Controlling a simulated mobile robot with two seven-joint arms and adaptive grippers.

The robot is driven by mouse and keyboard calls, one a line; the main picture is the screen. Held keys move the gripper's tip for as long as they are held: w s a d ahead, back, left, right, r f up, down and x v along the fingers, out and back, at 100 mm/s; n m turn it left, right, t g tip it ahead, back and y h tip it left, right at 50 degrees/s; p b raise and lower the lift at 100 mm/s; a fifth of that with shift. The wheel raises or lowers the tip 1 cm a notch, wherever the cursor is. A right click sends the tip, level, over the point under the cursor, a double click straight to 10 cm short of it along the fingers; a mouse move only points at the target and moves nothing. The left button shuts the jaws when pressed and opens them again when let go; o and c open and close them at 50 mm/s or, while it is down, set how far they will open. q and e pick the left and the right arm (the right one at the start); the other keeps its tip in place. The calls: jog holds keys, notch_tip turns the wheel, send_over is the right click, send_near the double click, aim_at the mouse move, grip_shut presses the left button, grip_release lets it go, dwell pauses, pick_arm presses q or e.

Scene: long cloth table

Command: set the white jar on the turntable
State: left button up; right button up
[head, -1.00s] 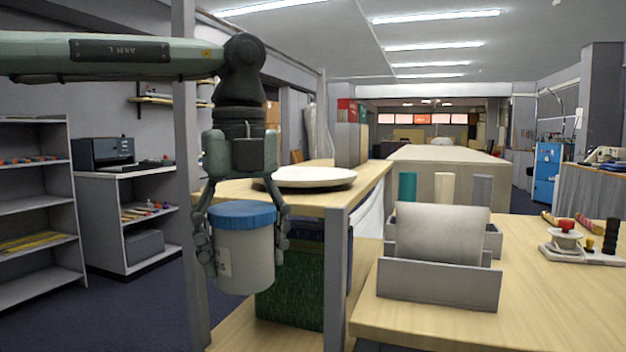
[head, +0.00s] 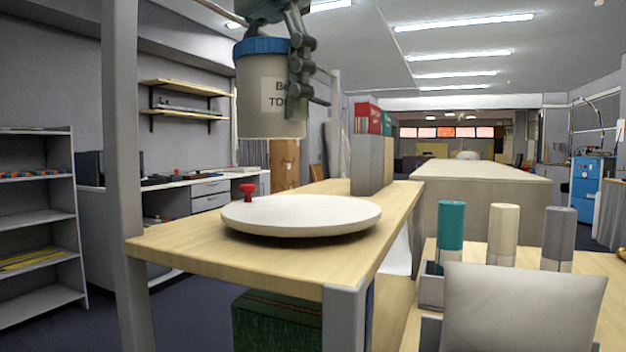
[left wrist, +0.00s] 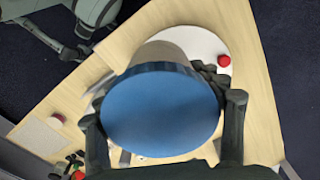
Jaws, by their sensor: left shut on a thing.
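The white jar (head: 258,98) has a blue lid and a printed label. My left gripper (head: 298,75) is shut on it and holds it upright in the air at the top of the head view. The round white turntable (head: 300,214) lies on the raised wooden shelf, below the jar and apart from it. A red knob (head: 248,188) shows at the turntable's far left edge. In the left wrist view the blue lid (left wrist: 160,110) fills the middle between the fingers, and part of the turntable (left wrist: 205,45) shows beyond it.
A grey post (head: 124,150) rises at the shelf's left corner. Binders (head: 368,118) and a grey box stand behind right. Teal (head: 451,225), cream and grey cylinders stand in a rack at right.

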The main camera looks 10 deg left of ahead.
pick_arm(q)
jog(key=w+d+f, duration=0.1)
jog(key=w, duration=0.1)
jog(key=w+f+p, duration=0.1)
jog(key=w+f, duration=0.1)
jog(key=w, duration=0.1)
jog(key=w+d+f, duration=0.1)
jog(key=w, duration=0.1)
jog(key=shift+w+d+f, duration=0.2)
jog(key=shift+d+f, duration=0.15)
jog(key=shift+w+f, duration=0.15)
jog(key=shift+f, duration=1.95)
pick_arm(e)
jog(key=shift+a+x, duration=0.2)
jog(key=shift+x, duration=1.15)
pick_arm(q)
jog(key=shift+f+b, duration=0.1)
jog(key=shift+b, duration=0.2)
pick_arm(e)
jog(key=shift+s+f, duration=0.1)
jog(key=shift+f, duration=0.05)
pick_arm(q)
jog(key=o, duration=1.2)
pick_arm(e)
jog(key=shift+r, duration=0.4)
